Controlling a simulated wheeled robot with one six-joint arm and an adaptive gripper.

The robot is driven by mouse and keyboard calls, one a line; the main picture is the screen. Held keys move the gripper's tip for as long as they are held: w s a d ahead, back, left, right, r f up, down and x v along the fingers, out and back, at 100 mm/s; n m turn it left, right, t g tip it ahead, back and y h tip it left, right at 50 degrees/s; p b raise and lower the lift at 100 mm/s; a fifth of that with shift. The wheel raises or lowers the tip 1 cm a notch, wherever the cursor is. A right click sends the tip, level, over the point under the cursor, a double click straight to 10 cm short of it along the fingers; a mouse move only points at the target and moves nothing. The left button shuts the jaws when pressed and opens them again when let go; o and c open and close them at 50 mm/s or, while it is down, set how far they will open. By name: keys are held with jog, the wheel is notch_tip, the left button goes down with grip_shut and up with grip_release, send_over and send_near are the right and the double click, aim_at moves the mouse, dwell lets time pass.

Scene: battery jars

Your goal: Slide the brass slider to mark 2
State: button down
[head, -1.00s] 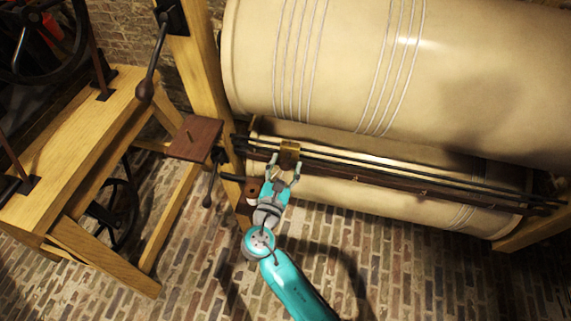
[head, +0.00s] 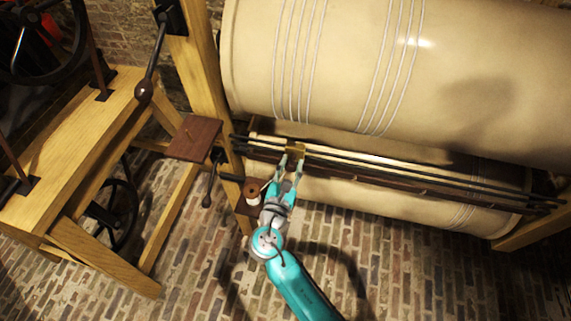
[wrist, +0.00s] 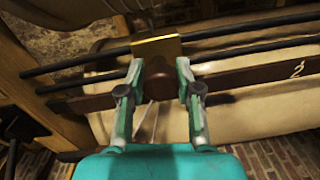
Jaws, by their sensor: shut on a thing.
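The brass slider (head: 297,147) sits on the dark rods near their left end, in front of the cream drums. In the wrist view it shows as a brass plate (wrist: 156,47) with a dark brown knob (wrist: 158,80) below it. My gripper (head: 291,158) reaches up to it from below. In the wrist view my gripper (wrist: 157,75) has its two fingers on either side of the knob, shut on it. The dark rail (wrist: 245,77) below the rods carries a mark "2" (wrist: 297,68), to the right of the slider and apart from it.
A large cream drum (head: 480,70) with wire windings is above the rods, and a second drum (head: 340,190) lies below. A wooden post (head: 200,80) and a crank handle (head: 210,180) stand left of the rods. The brick floor (head: 400,260) is open in front.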

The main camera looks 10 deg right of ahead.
send_over(358, 180)
jog(key=a+v, duration=0.1)
jog(key=v, duration=0.3)
jog(key=shift+w+d, duration=0.2)
jog(key=shift+w, duration=0.15)
jog(key=c, duration=0.8)
grip_release()
jog(key=shift+o, duration=0.2)
jog(key=v, duration=1.2)
